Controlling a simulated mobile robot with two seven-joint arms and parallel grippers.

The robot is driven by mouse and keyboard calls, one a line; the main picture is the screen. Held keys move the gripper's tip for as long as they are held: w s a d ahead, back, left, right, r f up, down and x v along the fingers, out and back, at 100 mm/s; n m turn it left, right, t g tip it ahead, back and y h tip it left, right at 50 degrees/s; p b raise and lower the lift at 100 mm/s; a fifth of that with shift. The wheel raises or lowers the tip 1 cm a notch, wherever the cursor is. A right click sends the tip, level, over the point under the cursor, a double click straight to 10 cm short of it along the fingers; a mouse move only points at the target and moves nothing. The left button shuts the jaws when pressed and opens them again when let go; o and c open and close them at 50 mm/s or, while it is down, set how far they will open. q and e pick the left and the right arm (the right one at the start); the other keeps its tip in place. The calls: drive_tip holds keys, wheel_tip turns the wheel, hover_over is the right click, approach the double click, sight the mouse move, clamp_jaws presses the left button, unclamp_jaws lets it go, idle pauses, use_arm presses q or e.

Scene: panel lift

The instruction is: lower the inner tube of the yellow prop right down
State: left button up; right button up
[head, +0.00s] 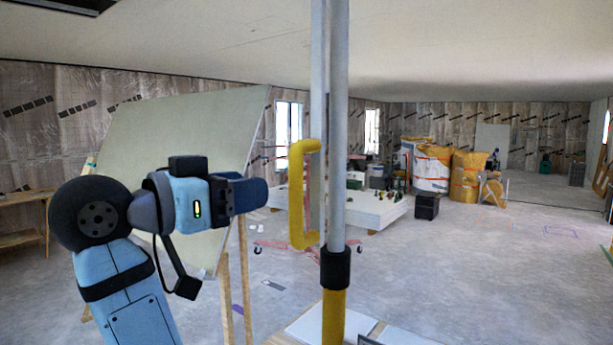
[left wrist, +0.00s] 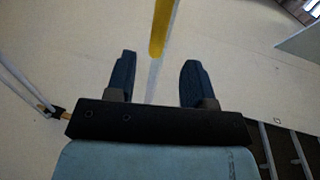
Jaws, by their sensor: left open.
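The prop stands upright in the head view. Its yellow lower tube (head: 333,318) ends in a black collar (head: 335,268), and the grey inner tube (head: 339,140) rises from the collar past the top edge. A yellow handle (head: 297,205) is at the left of the inner tube, by a paler upright (head: 318,80). My left gripper (head: 265,195) is open and empty, just left of the handle, its fingers towards it. In the left wrist view, a yellow bar (left wrist: 160,28) lies ahead of the open fingers (left wrist: 158,60), apart from them. My right gripper is not in view.
A large pale panel (head: 185,150) leans behind my left arm, with wooden legs below. A low white stack (head: 370,210), a black box (head: 427,207) and large bags (head: 433,170) stand farther back. The floor (head: 470,280) at right is mostly clear.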

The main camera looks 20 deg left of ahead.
sight(290, 182)
use_arm(q)
drive_tip(key=p+x, duration=0.2)
drive_tip(key=x, duration=0.9)
drive_tip(key=shift+w+d, duration=0.1)
drive_tip(key=shift+d, duration=0.05)
clamp_jaws()
